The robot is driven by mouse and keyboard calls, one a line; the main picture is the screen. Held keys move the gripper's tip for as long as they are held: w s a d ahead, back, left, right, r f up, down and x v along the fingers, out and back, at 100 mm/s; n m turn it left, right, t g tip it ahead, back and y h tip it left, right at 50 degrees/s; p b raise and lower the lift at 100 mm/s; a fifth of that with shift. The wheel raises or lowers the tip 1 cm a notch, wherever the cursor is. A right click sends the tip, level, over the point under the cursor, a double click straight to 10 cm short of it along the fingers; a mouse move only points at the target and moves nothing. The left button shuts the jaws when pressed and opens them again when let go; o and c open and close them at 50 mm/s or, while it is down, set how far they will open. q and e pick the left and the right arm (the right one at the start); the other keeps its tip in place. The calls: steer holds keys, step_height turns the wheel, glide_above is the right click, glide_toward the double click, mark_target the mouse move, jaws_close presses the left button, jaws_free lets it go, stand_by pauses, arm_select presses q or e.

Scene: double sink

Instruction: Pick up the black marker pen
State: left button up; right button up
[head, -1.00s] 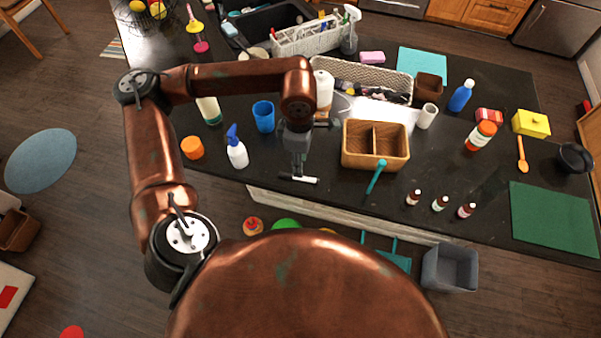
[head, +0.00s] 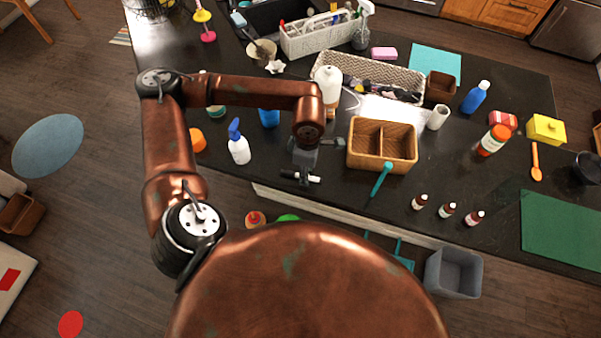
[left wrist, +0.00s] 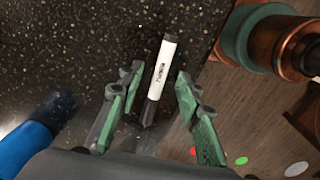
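The black marker pen lies near the front edge of the dark counter, with a white labelled barrel and black ends. In the head view only its white end (head: 314,179) shows clearly; my left gripper (head: 303,168) covers part of the rest. In the left wrist view the marker (left wrist: 161,72) lies lengthwise between the two green-padded fingers of my left gripper (left wrist: 157,80). A gap shows on both sides of it, so the gripper is open. I cannot tell the height of the fingertips over the counter. My right gripper is not in view.
A wicker divided basket (head: 353,158) stands just right of the gripper, with a teal-handled tool (head: 381,180) at its front. A white spray bottle (head: 239,149) with blue head and a blue cup (head: 268,118) stand to the left. The counter's front edge is close.

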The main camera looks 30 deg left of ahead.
arm_select(q)
steer(key=shift+f, duration=0.5)
jaws_close()
steer(key=shift+r, duration=0.1)
